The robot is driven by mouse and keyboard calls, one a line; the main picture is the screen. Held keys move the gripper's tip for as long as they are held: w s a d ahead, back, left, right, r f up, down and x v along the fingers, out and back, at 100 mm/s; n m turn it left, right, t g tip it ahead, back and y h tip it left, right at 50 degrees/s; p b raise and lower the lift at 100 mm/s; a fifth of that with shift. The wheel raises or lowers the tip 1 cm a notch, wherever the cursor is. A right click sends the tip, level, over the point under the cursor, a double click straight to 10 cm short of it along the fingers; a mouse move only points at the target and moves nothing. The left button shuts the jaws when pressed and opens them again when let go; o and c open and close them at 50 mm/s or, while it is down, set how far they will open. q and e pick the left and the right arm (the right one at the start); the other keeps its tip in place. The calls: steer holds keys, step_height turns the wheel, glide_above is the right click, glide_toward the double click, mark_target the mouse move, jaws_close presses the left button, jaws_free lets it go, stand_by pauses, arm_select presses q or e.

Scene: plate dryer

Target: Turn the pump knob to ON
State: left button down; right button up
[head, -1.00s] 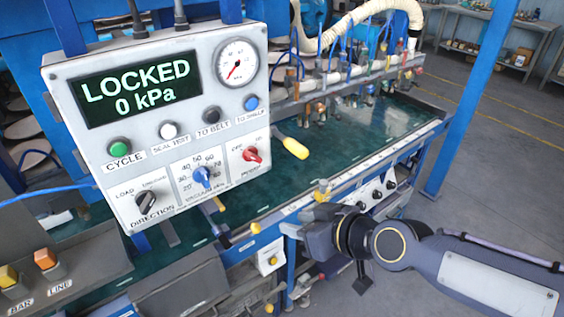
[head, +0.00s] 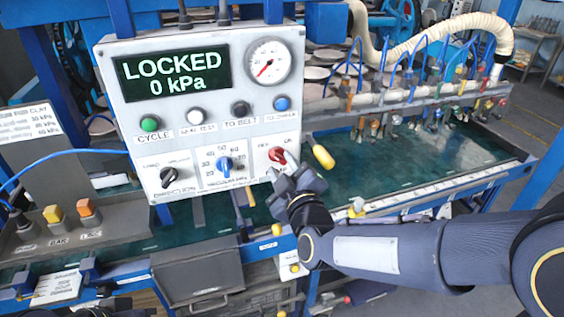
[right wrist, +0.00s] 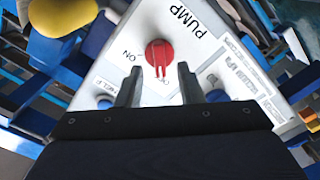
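The red pump knob (head: 278,155) is at the lower right of the white control panel (head: 215,110). My right gripper (head: 287,181) is just below and in front of it, covering the lettering there. In the right wrist view the red knob (right wrist: 159,53) lies between and beyond the tips of my open right gripper (right wrist: 160,69), with no clear contact. The word PUMP is above it and ON to its left. Its ridge points down at a partly hidden label. The display (head: 172,75) reads LOCKED, 0 kPa. My left gripper is not identifiable.
A yellow-tipped handle (head: 322,156) sticks out right of the knob. The blue vacuum knob (head: 225,166) and black direction knob (head: 169,176) are to its left.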

steer(key=shift+x, duration=0.85)
jaws_close()
